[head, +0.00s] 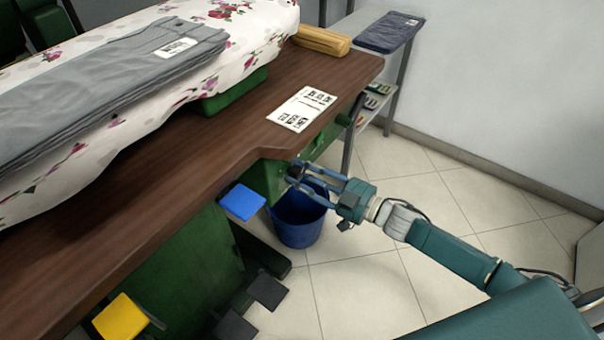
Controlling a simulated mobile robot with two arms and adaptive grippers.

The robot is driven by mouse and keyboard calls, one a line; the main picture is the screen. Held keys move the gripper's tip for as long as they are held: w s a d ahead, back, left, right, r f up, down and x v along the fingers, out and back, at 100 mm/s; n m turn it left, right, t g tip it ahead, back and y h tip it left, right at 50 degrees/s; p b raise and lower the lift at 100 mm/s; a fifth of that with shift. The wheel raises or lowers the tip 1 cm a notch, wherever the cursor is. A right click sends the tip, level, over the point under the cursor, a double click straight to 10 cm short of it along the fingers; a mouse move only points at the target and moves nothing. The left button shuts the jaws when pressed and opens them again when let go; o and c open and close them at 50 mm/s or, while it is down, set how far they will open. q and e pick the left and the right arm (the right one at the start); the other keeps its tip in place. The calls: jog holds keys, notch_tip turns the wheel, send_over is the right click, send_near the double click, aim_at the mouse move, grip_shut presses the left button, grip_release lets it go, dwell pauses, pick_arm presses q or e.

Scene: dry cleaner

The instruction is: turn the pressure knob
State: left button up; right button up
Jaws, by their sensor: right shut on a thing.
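The pressure knob (296,171) is a small dark knob on the green front of the pressing machine, just below the edge of its wooden top. My right gripper (299,174) reaches in from the right and is shut on this knob. Its fingers partly cover the knob, so its exact turn angle cannot be seen. My left gripper is not in the view.
The wooden top (150,170) carries a floral padded board (120,122), grey trousers (100,88) and a printed sheet (302,108). A blue bucket (300,226) stands below my right gripper. Blue (242,202) and yellow (120,318) pads jut out at left. Tiled floor is clear at right.

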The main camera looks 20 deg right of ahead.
jog(key=shift+r, duration=0.1)
jog(key=shift+n, duration=0.4)
jog(key=shift+a+n+p, duration=0.1)
jog(key=shift+n+p, duration=0.25)
jog(key=shift+n, duration=0.25)
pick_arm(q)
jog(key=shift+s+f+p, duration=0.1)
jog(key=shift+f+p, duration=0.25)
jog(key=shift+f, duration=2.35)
pick_arm(e)
jog(key=shift+n, duration=1.8)
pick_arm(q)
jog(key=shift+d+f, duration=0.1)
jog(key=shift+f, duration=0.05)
